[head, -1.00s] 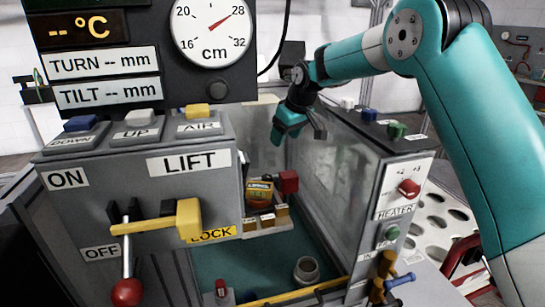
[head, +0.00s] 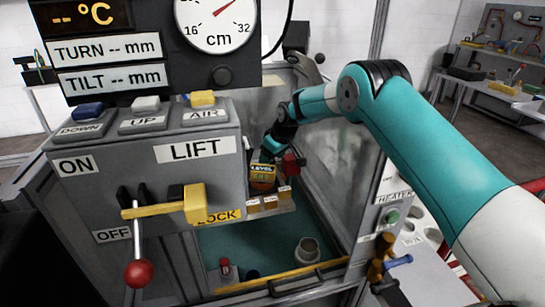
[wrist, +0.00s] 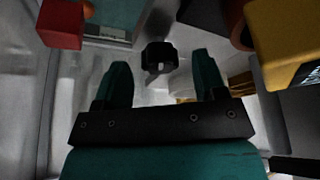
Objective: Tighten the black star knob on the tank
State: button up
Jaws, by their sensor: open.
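A black knob-like part (wrist: 159,55), likely the star knob, shows in the wrist view just beyond and between my fingertips. A gap shows between it and both fingers; its lobes are too dark to make out. My gripper (wrist: 160,75) is open, with one teal finger on each side of the picture's middle and nothing between them. The knob is hidden there.
A red block (head: 293,165) is close to the right of my gripper; a red block (wrist: 62,24) also shows at upper left in the wrist view. The LIFT panel (head: 150,185) stands left. A grey cup (head: 306,250) stands on the tank's teal floor.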

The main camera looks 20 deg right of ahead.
jog(key=shift+w+a+f, duration=0.1)
jog(key=shift+w+f, duration=0.05)
jog(key=shift+f, duration=0.25)
jog(key=shift+c, duration=0.4)
jog(key=c, duration=0.8)
jog(key=shift+a+f+m+h+b, duration=0.15)
jog(key=shift+m+h+b, duration=0.3)
jog(key=shift+m, duration=0.75)
jog(key=shift+m+t+h, duration=0.4)
jog(key=shift+m+h, duration=0.05)
jog(key=shift+m, duration=0.65)
jog(key=o, duration=0.9)
jog(key=shift+r, duration=0.25)
